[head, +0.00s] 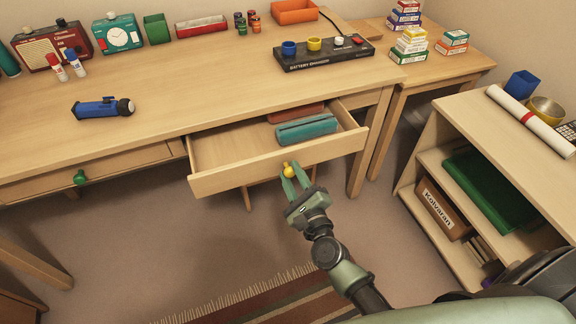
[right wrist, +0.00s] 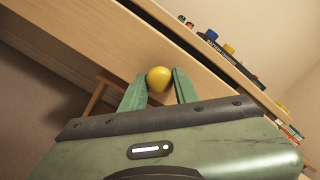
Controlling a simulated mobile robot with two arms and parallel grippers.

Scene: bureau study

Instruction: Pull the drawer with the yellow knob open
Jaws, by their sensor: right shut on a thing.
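The drawer (head: 232,178) with the yellow knob (head: 289,171) stands pulled out from under the desk, its inside showing. A teal case (head: 306,129) and a reddish-brown item (head: 295,112) lie in it. My right gripper (head: 294,176) is shut on the yellow knob at the drawer's front. In the right wrist view the knob (right wrist: 159,79) sits between the two green fingers, against the wooden drawer front (right wrist: 120,50). My left gripper is in neither view.
A shut drawer with a green knob (head: 80,177) is at the left. A blue flashlight (head: 103,107) and a battery charger box (head: 325,54) are on the desk. A low shelf unit (head: 428,165) stands at the right. A striped rug (head: 270,300) lies on the floor.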

